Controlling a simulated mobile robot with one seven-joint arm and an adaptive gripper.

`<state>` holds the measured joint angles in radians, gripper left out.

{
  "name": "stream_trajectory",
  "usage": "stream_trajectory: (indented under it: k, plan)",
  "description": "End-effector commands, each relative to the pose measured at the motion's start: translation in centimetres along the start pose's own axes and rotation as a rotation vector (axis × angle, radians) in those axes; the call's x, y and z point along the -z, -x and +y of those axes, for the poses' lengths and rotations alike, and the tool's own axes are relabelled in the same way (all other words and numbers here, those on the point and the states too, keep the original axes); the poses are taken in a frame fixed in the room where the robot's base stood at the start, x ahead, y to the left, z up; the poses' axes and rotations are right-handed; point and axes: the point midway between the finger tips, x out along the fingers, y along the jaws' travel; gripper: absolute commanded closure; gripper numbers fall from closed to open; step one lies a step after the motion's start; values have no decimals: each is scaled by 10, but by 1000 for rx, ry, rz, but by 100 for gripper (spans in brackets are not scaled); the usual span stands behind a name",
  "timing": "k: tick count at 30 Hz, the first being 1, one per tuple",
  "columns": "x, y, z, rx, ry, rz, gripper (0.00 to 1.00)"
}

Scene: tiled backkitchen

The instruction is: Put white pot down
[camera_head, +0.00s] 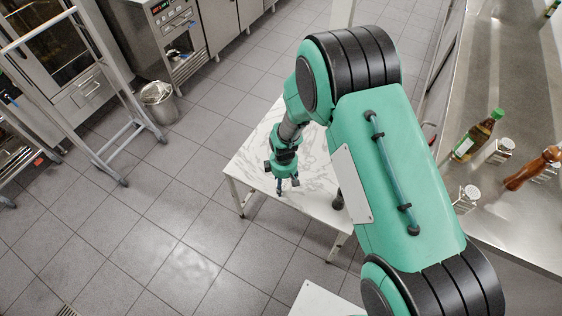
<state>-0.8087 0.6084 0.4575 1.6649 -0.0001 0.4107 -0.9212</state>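No white pot shows in the head view; my arm covers part of the table, so I cannot tell whether it stands behind the arm. My gripper (288,186) hangs over the white marble-patterned table (244,160), near its front left edge. Its two dark fingers point down and look apart, with nothing visible between them. A small dark thing (338,200) shows beside my arm at the table's right part, mostly hidden; I cannot tell what it is.
A steel counter (520,215) on the right holds an oil bottle (478,136), shakers (497,152) and a wooden mill (533,168). A metal bin (159,103) and a rack (112,95) stand at left. Tiled floor left of the table is clear.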

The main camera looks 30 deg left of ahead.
Motion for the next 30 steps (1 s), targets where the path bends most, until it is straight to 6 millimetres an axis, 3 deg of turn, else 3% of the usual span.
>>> stream_trajectory:
  k: [16,22,30]
  plan:
    - [62,-11,87,-2,0,2,82]
    - [73,-12,102,-1,0,1,82]
    - [74,-11,104,-1,0,0,82]
